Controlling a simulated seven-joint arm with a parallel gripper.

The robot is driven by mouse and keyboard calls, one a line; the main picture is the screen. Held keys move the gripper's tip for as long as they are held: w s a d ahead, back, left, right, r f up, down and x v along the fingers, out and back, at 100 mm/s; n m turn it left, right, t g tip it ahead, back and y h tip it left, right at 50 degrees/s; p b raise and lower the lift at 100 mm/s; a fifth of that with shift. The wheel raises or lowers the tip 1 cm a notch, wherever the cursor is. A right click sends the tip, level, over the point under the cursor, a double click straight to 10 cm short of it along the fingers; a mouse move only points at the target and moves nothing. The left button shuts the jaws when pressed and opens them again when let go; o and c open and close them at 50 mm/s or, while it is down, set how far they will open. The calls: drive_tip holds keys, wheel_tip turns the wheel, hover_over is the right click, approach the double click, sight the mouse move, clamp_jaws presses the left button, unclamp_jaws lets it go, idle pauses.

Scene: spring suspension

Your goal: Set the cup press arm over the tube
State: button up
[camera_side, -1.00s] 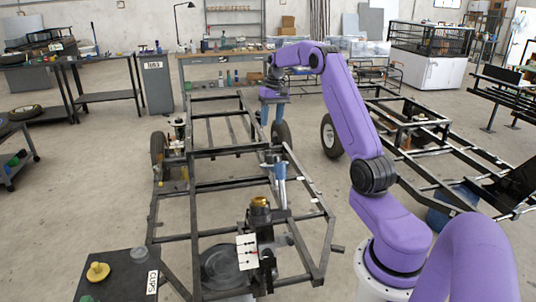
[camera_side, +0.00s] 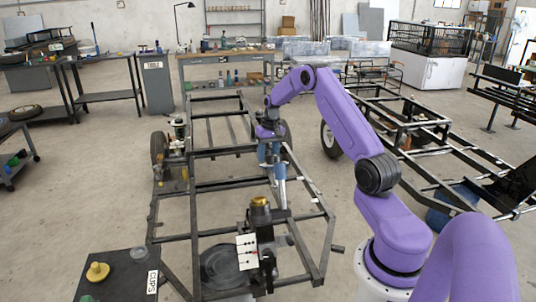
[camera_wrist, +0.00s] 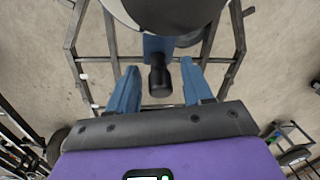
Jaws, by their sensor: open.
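In the wrist view, a black knob-ended handle (camera_wrist: 159,80), apparently on the cup press arm, points back between my blue fingers. My gripper (camera_wrist: 158,68) is open, one finger on each side of the handle, with gaps showing. In the side view, my gripper (camera_side: 269,150) points down at the top of a blue-grey tube (camera_side: 280,187) on the black frame. The gripper hides the handle there, so I cannot tell how the arm sits relative to the tube.
The black chassis frame (camera_side: 195,215) surrounds the work. A fixture with a gold cap (camera_side: 260,202) and a white card (camera_side: 246,252) stands in front. The floor (camera_side: 105,180) on the left is open.

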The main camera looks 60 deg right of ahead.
clamp_jaws()
drive_tip(key=shift+w+a+n, duration=0.4)
drive_tip(key=shift+w+a, duration=0.05)
drive_tip(key=shift+a, duration=0.1)
drive_tip(key=w+a+r+n+y, duration=0.2)
drive_tip(key=w+a+n+y, duration=0.15)
drive_tip(key=a+n, duration=0.45)
drive_tip(key=s+a+r+n+y, duration=0.1)
drive_tip(key=s+a+r+n, duration=0.1)
drive_tip(key=a+n, duration=0.2)
drive_tip(key=s+a+r+n+g+y, duration=0.1)
drive_tip(key=a+n, duration=0.3)
drive_tip(key=a, duration=0.4)
drive_tip(key=shift+s+a+r+n+y, duration=0.3)
drive_tip(key=shift+s+a+r+y, duration=0.1)
drive_tip(key=shift+r, duration=0.25)
